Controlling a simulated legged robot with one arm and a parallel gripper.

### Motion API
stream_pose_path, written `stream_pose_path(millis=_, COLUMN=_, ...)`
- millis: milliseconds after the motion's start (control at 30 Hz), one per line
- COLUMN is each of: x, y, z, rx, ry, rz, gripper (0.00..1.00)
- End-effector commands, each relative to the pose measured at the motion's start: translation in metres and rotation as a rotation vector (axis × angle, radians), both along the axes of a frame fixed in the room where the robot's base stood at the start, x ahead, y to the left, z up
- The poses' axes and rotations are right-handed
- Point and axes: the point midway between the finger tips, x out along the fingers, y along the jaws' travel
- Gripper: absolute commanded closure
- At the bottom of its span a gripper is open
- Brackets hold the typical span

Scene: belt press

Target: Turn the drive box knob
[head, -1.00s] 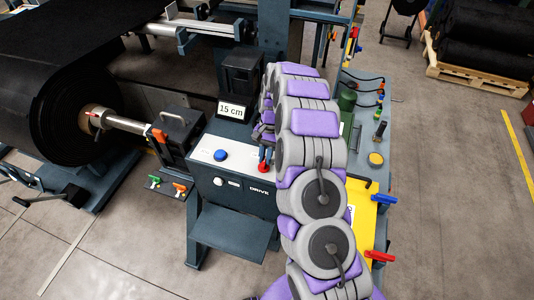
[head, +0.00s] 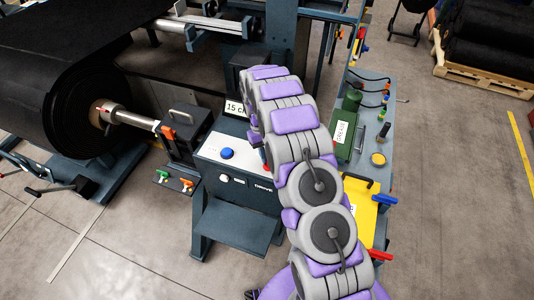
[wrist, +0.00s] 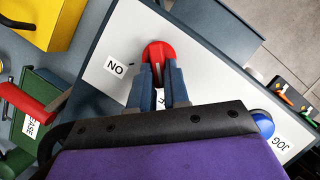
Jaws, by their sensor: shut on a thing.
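The drive box (head: 228,172) stands near the middle of the head view, with a white top and "DRIVE" on its front. Its red knob (wrist: 158,50) shows in the wrist view, between a label that seems to read ON upside down and the blue JOG button (wrist: 263,124). My gripper (wrist: 158,74) is shut on the knob, its two blue-grey fingers on either side of the knob's grip. A second label between the fingers is mostly hidden. In the head view my arm covers the gripper and nearly all of the knob.
The blue button also shows in the head view (head: 227,153). A 15 cm sign (head: 235,109) stands behind the box, partly covered by my arm. A green case (head: 345,138) and a yellow box (head: 362,205) with red and blue handles lie right of my arm. A black roll (head: 70,90) is at left.

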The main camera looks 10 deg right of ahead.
Motion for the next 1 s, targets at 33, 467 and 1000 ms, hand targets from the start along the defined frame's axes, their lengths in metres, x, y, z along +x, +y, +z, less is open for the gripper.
stream_pose_path(millis=33, x=0.0023, y=0.0007, z=0.0019, rx=0.000, ry=-0.008, rz=0.012, gripper=1.00)
stream_pose_path(millis=467, x=0.0025, y=0.0014, z=0.0015, rx=0.002, ry=-0.009, rz=0.044, gripper=1.00)
stream_pose_path(millis=1000, x=0.0005, y=0.0011, z=0.0008, rx=0.000, ry=-0.003, rz=0.043, gripper=0.58)
